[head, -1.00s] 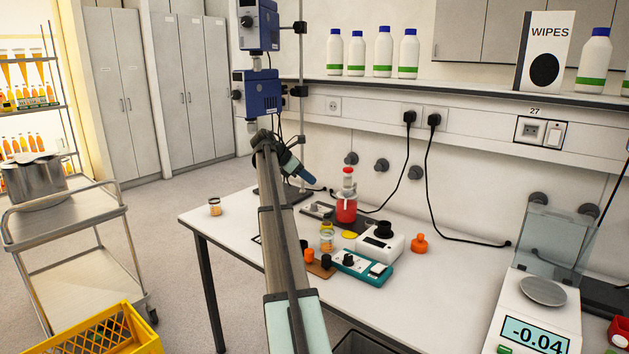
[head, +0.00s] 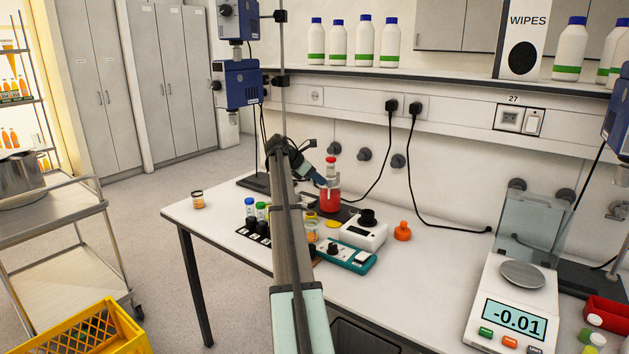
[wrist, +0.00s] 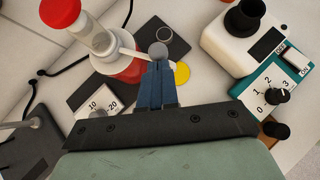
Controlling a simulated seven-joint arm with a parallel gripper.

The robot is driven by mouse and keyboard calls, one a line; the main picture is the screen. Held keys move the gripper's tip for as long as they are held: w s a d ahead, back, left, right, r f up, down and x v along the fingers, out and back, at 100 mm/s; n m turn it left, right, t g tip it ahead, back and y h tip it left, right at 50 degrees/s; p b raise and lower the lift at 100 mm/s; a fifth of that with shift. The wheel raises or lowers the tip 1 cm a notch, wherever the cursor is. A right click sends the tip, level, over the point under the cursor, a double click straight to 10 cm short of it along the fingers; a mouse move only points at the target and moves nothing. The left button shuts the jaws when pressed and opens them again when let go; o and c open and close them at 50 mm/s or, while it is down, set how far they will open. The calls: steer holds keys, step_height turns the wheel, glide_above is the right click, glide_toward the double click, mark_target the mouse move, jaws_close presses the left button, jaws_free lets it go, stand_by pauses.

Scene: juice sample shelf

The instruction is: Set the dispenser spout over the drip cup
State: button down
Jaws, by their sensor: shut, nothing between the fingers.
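The dispenser (head: 330,198) is a red bottle with a clear barrel and red cap. It stands upright on a dark plate at the back of the bench and shows in the wrist view (wrist: 100,40). Its pale spout (wrist: 128,53) reaches toward a grey round knob (wrist: 158,49) just beyond my fingertips. My gripper (head: 321,180) is shut and empty close beside the dispenser; its blue fingers (wrist: 157,63) are at the knob, and I cannot tell whether they touch. A flat yellow disc (wrist: 182,74) lies right of the fingers; I cannot tell whether it is the drip cup.
A white device with a black top (head: 364,231) and a teal dial box (head: 347,257) stand nearby. A vial rack (head: 253,229) and jar (head: 312,230) flank my arm.

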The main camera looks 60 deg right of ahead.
steer(key=shift+s, duration=0.1)
stand_by(0.3)
steer(key=shift+s+n+t, duration=0.3)
steer(key=shift+n+t, duration=0.2)
steer(key=shift+n, duration=0.2)
steer(key=shift+h, duration=0.3)
steer(key=shift+s+d+n+t, duration=0.15)
steer(key=shift+s+n+t, duration=0.35)
steer(key=shift+n+t, duration=0.3)
steer(key=s+d+n, duration=0.1)
steer(key=s+d, duration=0.6)
steer(key=shift+d+n+t+h, duration=0.25)
steer(key=shift+n+t+h, duration=0.05)
steer(key=shift+t+h, duration=0.1)
steer(key=shift+s, duration=0.1)
